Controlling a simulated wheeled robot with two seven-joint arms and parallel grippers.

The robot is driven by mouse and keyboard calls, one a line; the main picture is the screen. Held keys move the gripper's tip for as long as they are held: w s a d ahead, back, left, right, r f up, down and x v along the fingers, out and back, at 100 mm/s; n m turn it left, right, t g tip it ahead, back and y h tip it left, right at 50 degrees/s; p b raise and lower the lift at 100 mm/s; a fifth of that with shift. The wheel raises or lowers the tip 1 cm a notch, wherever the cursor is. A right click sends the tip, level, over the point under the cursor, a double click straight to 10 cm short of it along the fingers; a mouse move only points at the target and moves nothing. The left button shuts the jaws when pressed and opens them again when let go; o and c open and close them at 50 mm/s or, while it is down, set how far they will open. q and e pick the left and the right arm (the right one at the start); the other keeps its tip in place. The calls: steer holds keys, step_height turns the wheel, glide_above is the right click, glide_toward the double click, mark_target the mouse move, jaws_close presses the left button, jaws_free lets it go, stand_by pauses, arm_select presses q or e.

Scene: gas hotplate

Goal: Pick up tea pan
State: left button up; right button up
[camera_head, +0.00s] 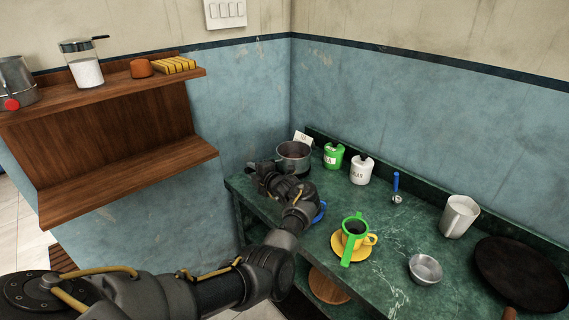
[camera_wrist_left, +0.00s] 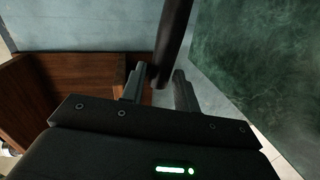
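The tea pan (camera_head: 294,153) is a dark metal pot at the far corner of the green counter. In the left wrist view a dark rod, which looks like its handle (camera_wrist_left: 174,38), comes down from the top toward the gap between my fingers. My left gripper (camera_head: 257,168) is beside the pan, on its left; the wrist partly hides the counter there. In the left wrist view the left gripper (camera_wrist_left: 158,88) has its fingers apart, with visible space on both sides of the rod. My right gripper is not in view.
The green counter (camera_head: 392,273) also holds green and white canisters (camera_head: 361,171), a yellow cup on a saucer with a green strainer (camera_head: 352,237), a metal bowl (camera_head: 425,269), a white pitcher (camera_head: 459,216) and a black frying pan (camera_head: 520,275). A wooden shelf (camera_head: 120,178) hangs at left.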

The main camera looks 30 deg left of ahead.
arm_select(q)
jaws_close()
step_height(320, 180, up, 10)
steer(key=b, duration=0.1)
steer(key=shift+b, duration=0.3)
stand_by(0.3)
steer(key=shift+r, duration=0.1)
